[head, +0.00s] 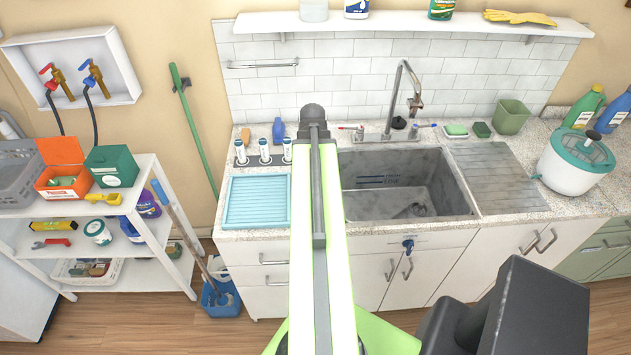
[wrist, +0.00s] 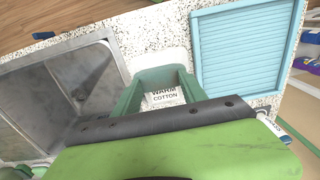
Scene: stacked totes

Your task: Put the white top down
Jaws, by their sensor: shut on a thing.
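My gripper (wrist: 160,112) shows in the wrist view as a lime-green body with a dark bar. It is shut on a white thing, taken to be the white top (wrist: 158,60), whose rounded edge shows beyond a green frame (wrist: 133,94). A white label reading "WARM COTTON" shows inside that frame. Whether the frame belongs to the held thing, and where the jaws touch, I cannot tell. The gripper is above the speckled counter, between the sink and the light-blue ribbed tray (wrist: 243,50). In the head view my own arm hides the gripper and the held thing.
The grey sink (head: 405,185) lies right of my arm, with a ribbed drainboard (head: 495,180) beyond it. The ribbed tray (head: 257,203) takes up the left counter, with several white tubes (head: 264,150) behind it. A white shelf unit (head: 150,215) stands left.

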